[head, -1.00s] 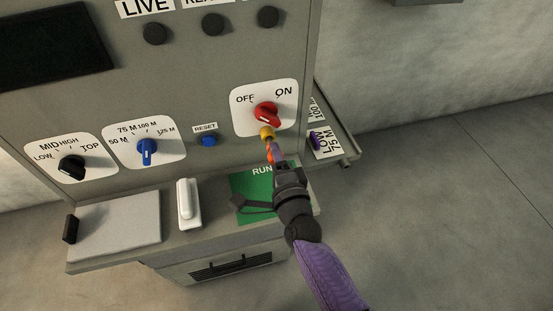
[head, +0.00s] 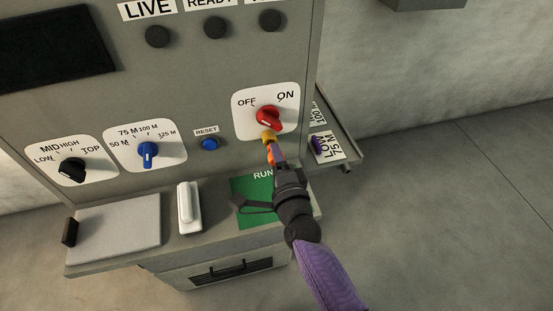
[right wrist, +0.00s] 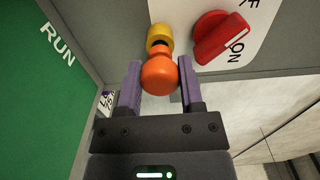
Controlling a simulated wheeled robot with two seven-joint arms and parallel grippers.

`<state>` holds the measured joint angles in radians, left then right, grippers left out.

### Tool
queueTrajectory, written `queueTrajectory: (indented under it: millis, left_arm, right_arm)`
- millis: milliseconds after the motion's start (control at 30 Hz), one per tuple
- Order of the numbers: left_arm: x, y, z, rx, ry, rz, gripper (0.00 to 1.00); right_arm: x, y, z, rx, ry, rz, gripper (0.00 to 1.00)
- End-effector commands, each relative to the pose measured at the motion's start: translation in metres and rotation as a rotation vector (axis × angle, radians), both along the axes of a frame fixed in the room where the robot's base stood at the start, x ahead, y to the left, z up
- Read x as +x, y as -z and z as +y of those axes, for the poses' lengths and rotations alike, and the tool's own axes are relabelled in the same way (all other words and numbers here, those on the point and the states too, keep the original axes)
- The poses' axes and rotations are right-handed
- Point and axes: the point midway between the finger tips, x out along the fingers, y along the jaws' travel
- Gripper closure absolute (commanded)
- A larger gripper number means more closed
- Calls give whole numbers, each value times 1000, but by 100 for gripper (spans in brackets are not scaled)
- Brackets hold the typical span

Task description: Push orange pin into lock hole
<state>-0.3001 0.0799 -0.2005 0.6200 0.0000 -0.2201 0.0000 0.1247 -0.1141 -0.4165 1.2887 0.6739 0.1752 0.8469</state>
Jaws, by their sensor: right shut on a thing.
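The orange pin (head: 271,157) is held between the purple fingers of my right gripper (head: 273,151), just below the red switch. The pin also shows in the right wrist view (right wrist: 160,75), round end toward the camera. The yellow lock (right wrist: 160,37) is right beyond it, with a dark opening facing the pin. In the head view the yellow lock (head: 269,138) sits at the panel's lower edge of the switch plate. The pin's far end is at the opening; I cannot tell how deep it sits. My left gripper is out of view.
The red OFF/ON switch (head: 268,117) is close above the lock. A blue reset button (head: 209,144) is to the left. Below are a green RUN pad (head: 246,190), a white handle (head: 189,206) and a grey plate (head: 117,226). A side shelf (head: 345,145) is at right.

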Motion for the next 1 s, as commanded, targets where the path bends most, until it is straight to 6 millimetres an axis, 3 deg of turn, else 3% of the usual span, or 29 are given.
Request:
queueTrajectory:
  millis: [600, 633, 800, 1000]
  left_arm:
    - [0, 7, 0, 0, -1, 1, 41]
    - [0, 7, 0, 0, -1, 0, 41]
    - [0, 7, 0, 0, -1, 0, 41]
    - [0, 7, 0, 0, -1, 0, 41]
  right_arm:
    - [12, -1, 5, 3, -1, 0, 100]
    - [12, -1, 5, 4, -1, 0, 50]
    - [12, -1, 6, 5, -1, 0, 14]
    - [12, -1, 6, 6, -2, 1, 11]
